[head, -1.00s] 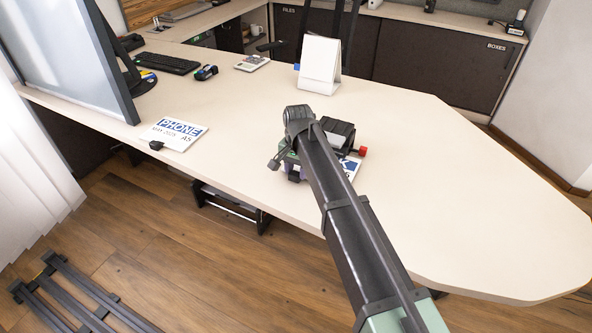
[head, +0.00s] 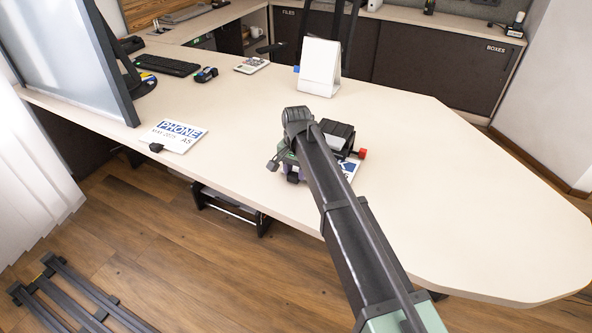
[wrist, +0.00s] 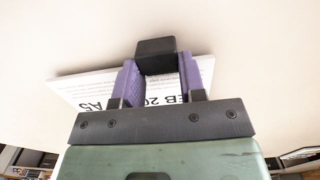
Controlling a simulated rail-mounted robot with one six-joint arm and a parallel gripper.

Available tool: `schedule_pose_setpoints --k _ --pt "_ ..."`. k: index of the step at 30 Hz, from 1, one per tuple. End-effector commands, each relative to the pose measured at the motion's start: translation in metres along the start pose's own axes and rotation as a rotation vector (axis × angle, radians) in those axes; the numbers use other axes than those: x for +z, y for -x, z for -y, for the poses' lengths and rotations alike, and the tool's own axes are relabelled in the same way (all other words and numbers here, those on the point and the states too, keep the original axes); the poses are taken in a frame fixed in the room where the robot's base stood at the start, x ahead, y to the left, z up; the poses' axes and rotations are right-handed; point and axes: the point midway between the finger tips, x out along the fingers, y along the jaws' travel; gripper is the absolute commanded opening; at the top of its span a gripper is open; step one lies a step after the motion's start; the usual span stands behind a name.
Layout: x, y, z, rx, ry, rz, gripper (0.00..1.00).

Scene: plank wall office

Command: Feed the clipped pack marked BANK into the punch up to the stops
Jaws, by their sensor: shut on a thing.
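A white clipped pack (wrist: 85,88) is held in my gripper (wrist: 155,72); its purple fingers are on either side of a black clip (wrist: 156,50). Black print reading "EB 20" and "A5" shows between and beside the fingers; the word BANK is not readable. In the head view, my gripper (head: 291,172) is low over the desk, and a blue-and-white corner of the pack (head: 349,169) shows to the right of my arm. The dark punch (head: 337,136) with a red knob stands just behind, partly hidden by my arm. Whether the pack touches the punch is hidden.
Another clipped pack marked PHONE (head: 175,137) lies at the desk's front edge on the left. A white desk calendar (head: 318,68) stands behind the punch. The desk's right side is clear.

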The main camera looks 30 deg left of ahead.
Motion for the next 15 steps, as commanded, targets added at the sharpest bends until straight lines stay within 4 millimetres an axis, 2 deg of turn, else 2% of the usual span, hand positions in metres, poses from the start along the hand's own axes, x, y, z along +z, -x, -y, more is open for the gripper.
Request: schedule_pose_setpoints --k 5,6,11,15 --pt "-0.0005 0.0001 -0.0001 0.0 0.0 -0.001 0.0" --pt "-0.0005 0.0001 0.0 0.0 0.0 -0.001 0.4" --pt "-0.0004 0.0001 -0.0001 0.0 0.0 -0.001 0.65" --pt "-0.0003 0.0 -0.0001 0.0 0.0 -0.001 0.67"
